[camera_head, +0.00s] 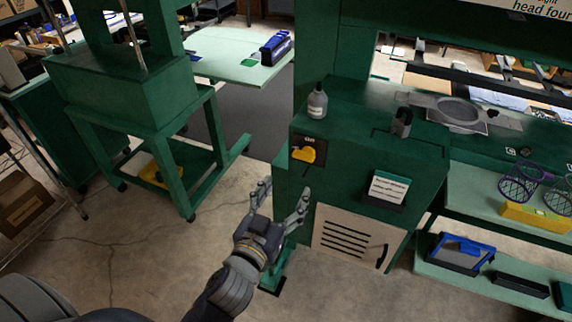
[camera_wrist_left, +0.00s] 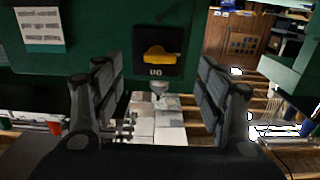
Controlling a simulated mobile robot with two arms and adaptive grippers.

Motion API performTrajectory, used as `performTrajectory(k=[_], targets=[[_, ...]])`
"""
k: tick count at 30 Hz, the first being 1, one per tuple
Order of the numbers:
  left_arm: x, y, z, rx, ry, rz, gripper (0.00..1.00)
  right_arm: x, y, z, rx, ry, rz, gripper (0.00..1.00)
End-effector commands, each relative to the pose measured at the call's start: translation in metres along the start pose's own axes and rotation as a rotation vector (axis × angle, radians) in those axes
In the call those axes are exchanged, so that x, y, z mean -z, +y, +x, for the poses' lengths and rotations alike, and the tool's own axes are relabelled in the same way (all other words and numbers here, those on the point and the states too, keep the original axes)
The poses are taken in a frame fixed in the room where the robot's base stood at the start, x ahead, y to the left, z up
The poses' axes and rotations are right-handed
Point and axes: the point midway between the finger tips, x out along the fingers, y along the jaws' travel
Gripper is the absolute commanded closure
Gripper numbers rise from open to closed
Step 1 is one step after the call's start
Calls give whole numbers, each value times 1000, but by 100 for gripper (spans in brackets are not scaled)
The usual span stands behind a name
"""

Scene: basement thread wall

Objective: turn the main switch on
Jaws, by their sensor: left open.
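The main switch is a yellow rotary knob (camera_head: 304,154) on a black plate (camera_head: 318,146) with a light "ON" label, set on the front of a green machine cabinet (camera_head: 345,150). The knob lies roughly sideways, tilted a little. In the left wrist view the knob (camera_wrist_left: 160,57) appears upside down, above and between my fingers. My left gripper (camera_head: 282,195) is open and empty, below and in front of the switch, apart from it. Its two fingers also show in the left wrist view (camera_wrist_left: 160,95). My right gripper is in neither view.
A bottle (camera_head: 317,102) stands on the cabinet above the switch. A card holder (camera_head: 387,189) and a vented panel (camera_head: 355,238) are on the cabinet front. A green stand (camera_head: 160,110) is at left. Shelves at right hold baskets (camera_head: 518,184) and a blue tray (camera_head: 460,254).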

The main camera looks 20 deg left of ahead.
Motion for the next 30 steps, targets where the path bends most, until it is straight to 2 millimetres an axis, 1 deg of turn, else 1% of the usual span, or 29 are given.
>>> performTrajectory(k=[1,3,5,8,18,21,25,30], targets=[[8,0,-1,1,17,-4,33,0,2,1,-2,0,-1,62],[15,-1,-1,3,30,-8,33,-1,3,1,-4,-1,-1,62],[17,-1,3,3,33,-8,33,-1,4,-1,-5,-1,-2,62],[18,-1,14,2,33,-6,33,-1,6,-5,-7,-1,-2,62],[20,-1,72,3,32,-5,33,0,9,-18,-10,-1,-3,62],[19,-1,87,3,31,-6,33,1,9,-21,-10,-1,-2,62],[19,-1,99,3,31,-7,33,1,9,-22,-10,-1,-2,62],[18,-1,106,3,31,-6,33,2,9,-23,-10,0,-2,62]])
